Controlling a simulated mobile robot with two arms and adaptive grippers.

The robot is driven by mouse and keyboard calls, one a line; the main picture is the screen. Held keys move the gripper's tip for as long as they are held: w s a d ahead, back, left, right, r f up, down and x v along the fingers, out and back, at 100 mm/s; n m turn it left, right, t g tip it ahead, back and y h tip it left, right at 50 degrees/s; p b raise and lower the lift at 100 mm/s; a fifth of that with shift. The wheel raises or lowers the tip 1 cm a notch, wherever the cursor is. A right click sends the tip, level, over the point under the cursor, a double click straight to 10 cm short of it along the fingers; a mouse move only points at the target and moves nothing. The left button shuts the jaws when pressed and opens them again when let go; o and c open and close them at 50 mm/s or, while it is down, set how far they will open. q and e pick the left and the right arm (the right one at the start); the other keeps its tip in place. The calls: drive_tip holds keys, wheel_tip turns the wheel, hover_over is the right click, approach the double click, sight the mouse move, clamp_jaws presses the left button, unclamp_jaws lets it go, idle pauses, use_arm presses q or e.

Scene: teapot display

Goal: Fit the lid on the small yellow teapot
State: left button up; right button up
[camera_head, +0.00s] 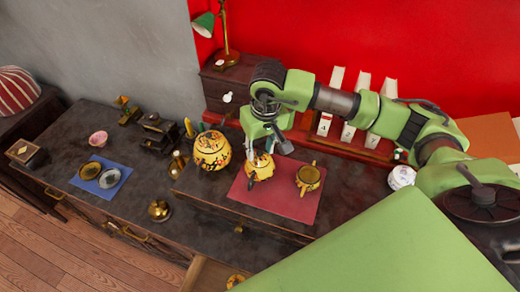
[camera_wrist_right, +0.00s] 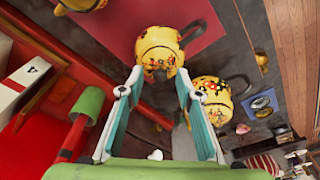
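A small yellow teapot (camera_head: 260,168) with a painted pattern stands on the red mat (camera_head: 290,205). It also shows in the right wrist view (camera_wrist_right: 160,50), with a dark handle. My right gripper (camera_head: 263,151) is just above it, pointing down. Its fingers (camera_wrist_right: 160,76) are apart, one on each side of the teapot's near end; I cannot tell whether they touch it. A yellow pot (camera_head: 309,178) with an open top stands to the right on the mat. My left gripper is not in view.
A larger yellow teapot (camera_head: 211,150) stands left of the mat, close to my gripper. A drawer at the bottom is open, with a small yellow thing (camera_head: 235,281) in it. A blue mat (camera_head: 101,184) with dishes lies at left. Books (camera_head: 345,105) stand behind.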

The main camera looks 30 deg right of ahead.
wheel_tip(320, 180, up, 11)
drive_tip(key=s, duration=0.1)
drive_tip(key=shift+s, duration=0.35)
